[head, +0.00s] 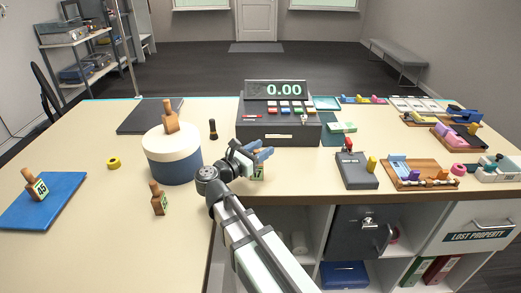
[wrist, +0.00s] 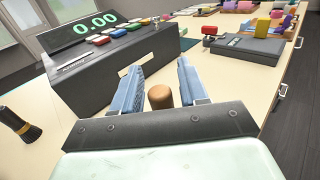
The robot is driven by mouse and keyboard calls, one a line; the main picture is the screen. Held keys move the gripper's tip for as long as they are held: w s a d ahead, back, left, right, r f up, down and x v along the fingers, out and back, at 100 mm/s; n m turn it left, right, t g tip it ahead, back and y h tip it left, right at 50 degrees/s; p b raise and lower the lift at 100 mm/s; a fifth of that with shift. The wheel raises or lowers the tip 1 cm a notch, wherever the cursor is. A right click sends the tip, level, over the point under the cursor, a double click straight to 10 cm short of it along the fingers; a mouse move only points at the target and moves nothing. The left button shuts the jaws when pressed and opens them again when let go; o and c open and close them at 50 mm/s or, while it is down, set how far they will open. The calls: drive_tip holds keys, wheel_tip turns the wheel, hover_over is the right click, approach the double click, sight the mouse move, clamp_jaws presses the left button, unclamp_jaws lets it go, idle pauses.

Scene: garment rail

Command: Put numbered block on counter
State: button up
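A numbered block (head: 259,174) with a light label stands on the counter (head: 90,240) near its front edge, partly hidden by my gripper (head: 262,153); its digits are too small to read surely. In the wrist view its brown rounded handle (wrist: 160,96) shows between the blue fingers of my gripper (wrist: 161,66). The fingers are open, with a gap visible on the handle's right. Other wooden-handled numbered blocks are in the head view: one (head: 37,187) on a blue mat (head: 50,208), one (head: 159,199) on the bare counter, and one (head: 170,118) on a round white-and-blue container (head: 172,163).
A cash register (head: 278,127) showing 0.00 stands behind my gripper. A grey box (head: 357,171) and wooden trays (head: 420,185) are to the right. A small dark stamp (head: 213,129) and a yellow ring (head: 114,163) are to the left. The front left counter is mostly clear.

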drive_tip(key=shift+o, duration=0.7)
drive_tip(key=shift+r, duration=0.2)
drive_tip(key=v, duration=1.2)
